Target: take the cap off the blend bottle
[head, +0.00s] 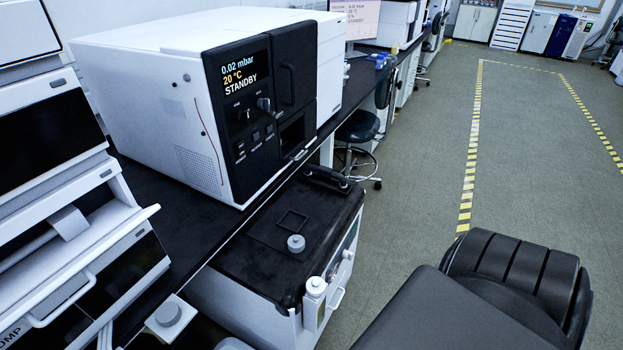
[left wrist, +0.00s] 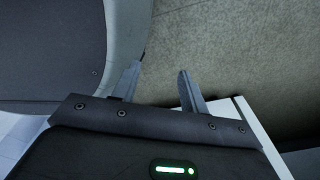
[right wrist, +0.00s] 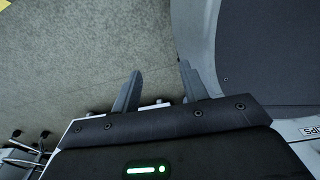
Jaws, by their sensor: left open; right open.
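A small white bottle with a round white cap (head: 316,286) stands upright at the front right corner of a black-topped white unit, in the head view. No label is readable, so I cannot tell whether it is the blend bottle. A grey round cap or knob (head: 296,243) sits on the black top (head: 250,262) near a raised square frame. My left gripper (left wrist: 161,70) is open and empty over bare floor in the left wrist view. My right gripper (right wrist: 160,68) is open and empty over floor in the right wrist view. Neither gripper shows in the head view.
A white instrument (head: 150,95) with a STANDBY display stands on the dark bench behind the unit. A white block with a grey knob (head: 168,312) is at lower left, beside a stacked instrument (head: 70,230). A stool (head: 358,127) stands farther back.

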